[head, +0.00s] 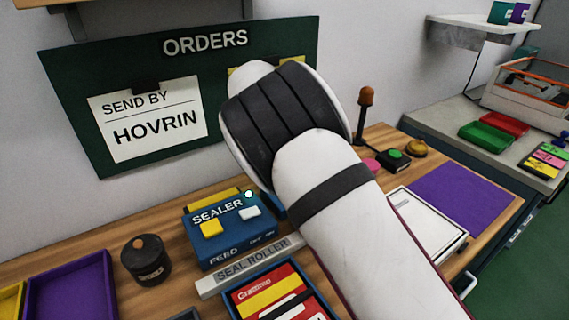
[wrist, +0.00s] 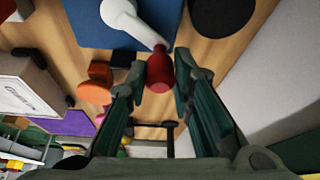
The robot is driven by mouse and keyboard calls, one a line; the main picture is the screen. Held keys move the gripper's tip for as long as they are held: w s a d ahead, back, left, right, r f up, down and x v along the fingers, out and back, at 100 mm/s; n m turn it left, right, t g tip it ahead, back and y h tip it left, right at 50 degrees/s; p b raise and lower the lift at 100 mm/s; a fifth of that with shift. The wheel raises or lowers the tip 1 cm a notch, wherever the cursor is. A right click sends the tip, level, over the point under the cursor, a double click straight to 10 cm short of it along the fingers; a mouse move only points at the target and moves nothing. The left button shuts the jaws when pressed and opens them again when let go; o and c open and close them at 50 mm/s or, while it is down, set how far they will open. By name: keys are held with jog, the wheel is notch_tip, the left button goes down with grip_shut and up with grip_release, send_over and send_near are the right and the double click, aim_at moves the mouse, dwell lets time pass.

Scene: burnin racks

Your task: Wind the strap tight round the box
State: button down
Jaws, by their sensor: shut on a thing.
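In the head view a red and yellow box (head: 262,287) sits at the bottom edge, cut off by the frame. A dark band (head: 288,305) crosses it; I cannot tell whether it is the strap or whether it is tight. In the wrist view my gripper (wrist: 158,80) has its dark green fingers on both sides of a red knob (wrist: 160,74). The knob is at the end of a white crank arm (wrist: 128,20) on a blue body (wrist: 88,22). My gripper is hidden behind my arm in the head view.
A blue sealer (head: 232,245) with yellow and white buttons stands left of my arm, behind a grey seal roller bar (head: 248,266). A dark pot (head: 146,260) and purple tray (head: 72,288) are further left. An orange-topped post (head: 365,112) and purple mat (head: 458,192) are right.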

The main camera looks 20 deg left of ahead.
jog(key=shift+w+d+m+g+h+b, duration=0.1)
jog(key=shift+d+m+g+h+b, duration=0.3)
jog(key=shift+m, duration=0.7)
jog(key=shift+d, duration=0.1)
jog(key=c, duration=1.4)
grip_release()
jog(key=shift+o, duration=0.2)
jog(key=shift+r, duration=0.1)
jog(key=v, duration=1.2)
jog(key=shift+d, duration=0.15)
jog(key=shift+c, duration=0.2)
